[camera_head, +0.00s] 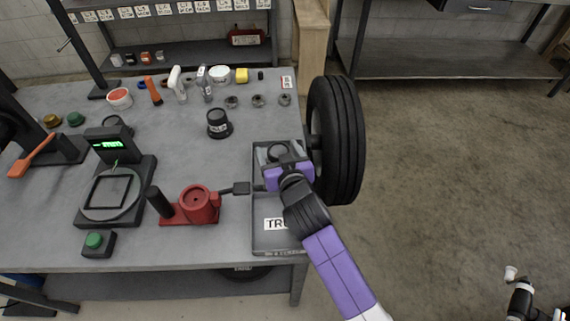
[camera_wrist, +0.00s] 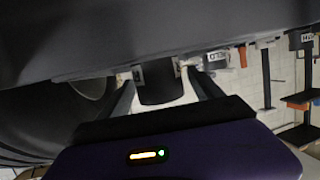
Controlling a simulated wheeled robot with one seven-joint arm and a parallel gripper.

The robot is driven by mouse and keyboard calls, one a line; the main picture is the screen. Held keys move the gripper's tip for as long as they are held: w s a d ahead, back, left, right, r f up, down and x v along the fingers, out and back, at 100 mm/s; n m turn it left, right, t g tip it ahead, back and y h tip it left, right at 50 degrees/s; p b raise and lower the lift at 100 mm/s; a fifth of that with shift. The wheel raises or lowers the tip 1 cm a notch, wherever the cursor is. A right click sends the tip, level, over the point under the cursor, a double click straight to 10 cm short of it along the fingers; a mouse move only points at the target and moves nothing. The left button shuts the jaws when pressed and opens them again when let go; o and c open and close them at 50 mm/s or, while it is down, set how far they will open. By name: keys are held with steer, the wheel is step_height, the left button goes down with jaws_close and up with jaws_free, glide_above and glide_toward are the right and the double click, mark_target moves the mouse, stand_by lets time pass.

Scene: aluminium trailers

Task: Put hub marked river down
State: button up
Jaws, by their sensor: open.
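My gripper (camera_head: 280,160) is over the back part of a grey tray (camera_head: 258,215) at the right edge of the table. A dark round hub-like part (camera_head: 277,152) shows in the tray at my fingers. In the wrist view, this dark cylinder (camera_wrist: 160,82) stands between the two spread fingers of my gripper (camera_wrist: 162,90). My gripper is open around it; no marking on this part can be read. Another black hub (camera_head: 218,124) with a white label, too small to read, stands on the table left of the tray.
A black tyre (camera_head: 345,140) stands upright close to the tray's right side. A red fixture (camera_head: 198,204) with a lever reaching toward the tray is on the left. A scale (camera_head: 110,195) and small parts stand farther left. The tray's front part holds a label partly hidden by my arm.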

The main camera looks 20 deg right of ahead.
steer(key=v, duration=1)
steer(key=shift+s+b, duration=0.15)
steer(key=shift+b, duration=0.25)
